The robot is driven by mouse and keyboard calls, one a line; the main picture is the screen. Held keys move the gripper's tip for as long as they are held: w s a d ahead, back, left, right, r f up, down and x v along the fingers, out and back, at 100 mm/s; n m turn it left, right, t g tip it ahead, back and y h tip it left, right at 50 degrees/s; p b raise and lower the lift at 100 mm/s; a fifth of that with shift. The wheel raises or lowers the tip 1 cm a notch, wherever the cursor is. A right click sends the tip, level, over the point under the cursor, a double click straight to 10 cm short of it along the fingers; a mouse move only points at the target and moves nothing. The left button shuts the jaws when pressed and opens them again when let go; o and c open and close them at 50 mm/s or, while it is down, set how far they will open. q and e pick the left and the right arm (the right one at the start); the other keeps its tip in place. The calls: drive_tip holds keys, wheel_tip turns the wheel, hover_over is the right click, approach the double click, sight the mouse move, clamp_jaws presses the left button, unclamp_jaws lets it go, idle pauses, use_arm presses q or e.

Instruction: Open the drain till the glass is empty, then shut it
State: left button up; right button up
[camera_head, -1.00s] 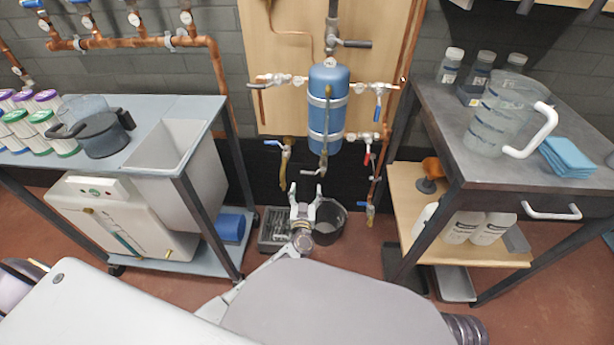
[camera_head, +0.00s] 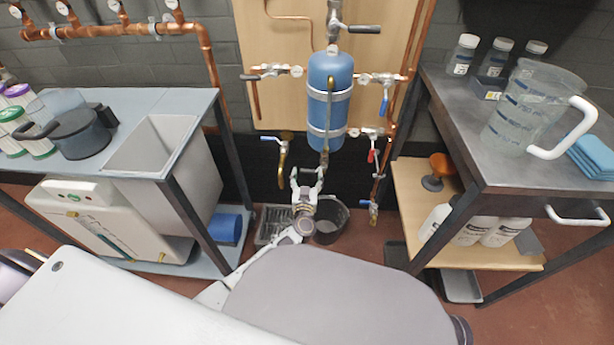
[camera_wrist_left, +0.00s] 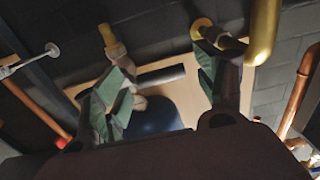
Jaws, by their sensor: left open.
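The blue vessel (camera_head: 330,75) hangs on the wooden board, with a narrow vertical tube (camera_head: 329,110) running down its front. Its drain fitting (camera_head: 324,158) hangs below. The drain's small lever is hard to make out behind my fingers. My left gripper (camera_head: 307,174) is open, fingers pointing up, just below the drain fitting; I cannot tell whether it touches. In the left wrist view, the open fingers (camera_wrist_left: 158,60) frame the vessel's dark blue underside (camera_wrist_left: 155,118), with brass-coloured parts at both fingertips. My right gripper is not in view.
A dark bucket (camera_head: 331,222) stands on the floor under the vessel, beside a grey tray (camera_head: 272,226). A blue-handled valve (camera_head: 282,150) is left of my gripper, a red-handled one (camera_head: 372,152) right. Side tables (camera_head: 205,100) (camera_head: 455,130) flank the space.

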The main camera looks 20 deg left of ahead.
use_arm(q)
drive_tip(key=shift+c, duration=0.3)
drive_tip(key=shift+s+a, duration=0.1)
drive_tip(key=c, duration=1.3)
